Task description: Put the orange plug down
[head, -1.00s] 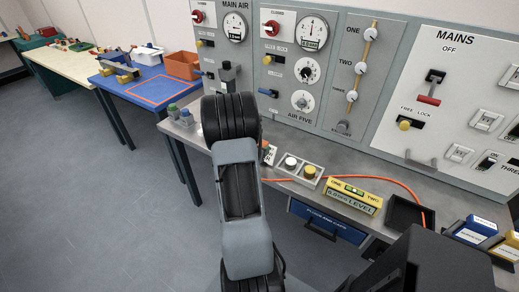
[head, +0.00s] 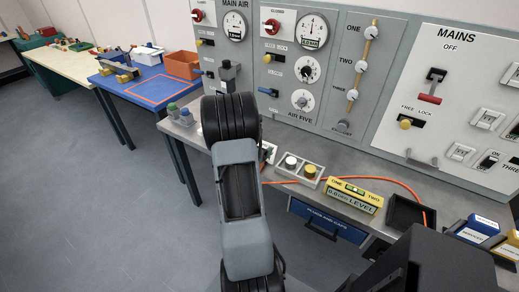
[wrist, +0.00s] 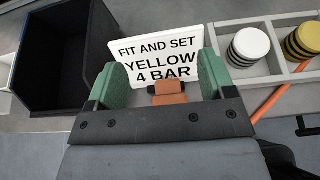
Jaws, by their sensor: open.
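The orange plug (wrist: 168,93) shows in the wrist view between the two green finger pads of my gripper (wrist: 163,82). My gripper is open, with a gap on each side of the plug. A white sign (wrist: 160,52) reading "FIT AND SET YELLOW 4 BAR" stands just behind the plug. The plug's lower end is hidden by the gripper's dark bar, so I cannot tell what it rests on. In the head view my arm hides the gripper and the plug.
A black bin (wrist: 58,58) is left of my gripper. To the right, a pale tray (head: 312,183) holds a white cap (head: 291,162) and a yellow cap (head: 310,171). An orange hose (head: 405,184) runs behind the yellow level (head: 355,195). Gauge panels rise behind the bench.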

